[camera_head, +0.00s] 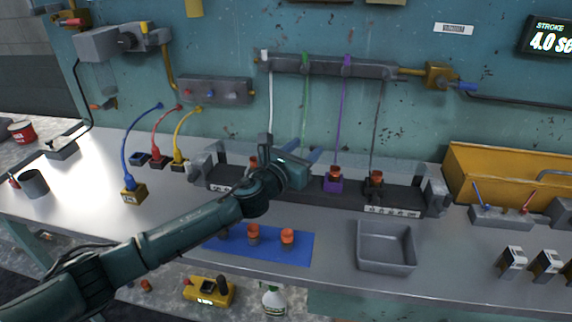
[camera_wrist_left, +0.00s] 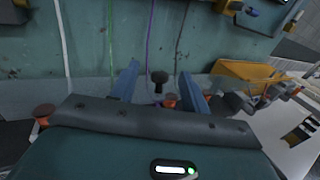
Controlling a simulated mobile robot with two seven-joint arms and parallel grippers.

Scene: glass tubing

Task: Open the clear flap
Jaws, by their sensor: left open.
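I cannot make out a clear flap for certain in either view. A long dark rack (camera_head: 405,197) with grey end brackets stands on the bench and holds orange-capped pieces under coloured tubes. My left gripper (camera_head: 304,158) reaches over the middle of the rack, and its arm hides part of it. In the left wrist view the blue fingers (camera_wrist_left: 158,84) are apart. No held object shows. My right gripper is in neither view.
A blue mat (camera_head: 300,252) with orange-capped pieces and an empty grey tray (camera_head: 385,265) lie in front of the rack. A yellow bin (camera_head: 490,165) stands at the right. A grey manifold (camera_head: 330,66) on the wall feeds hanging tubes. A yellow block (camera_head: 133,194) stands left.

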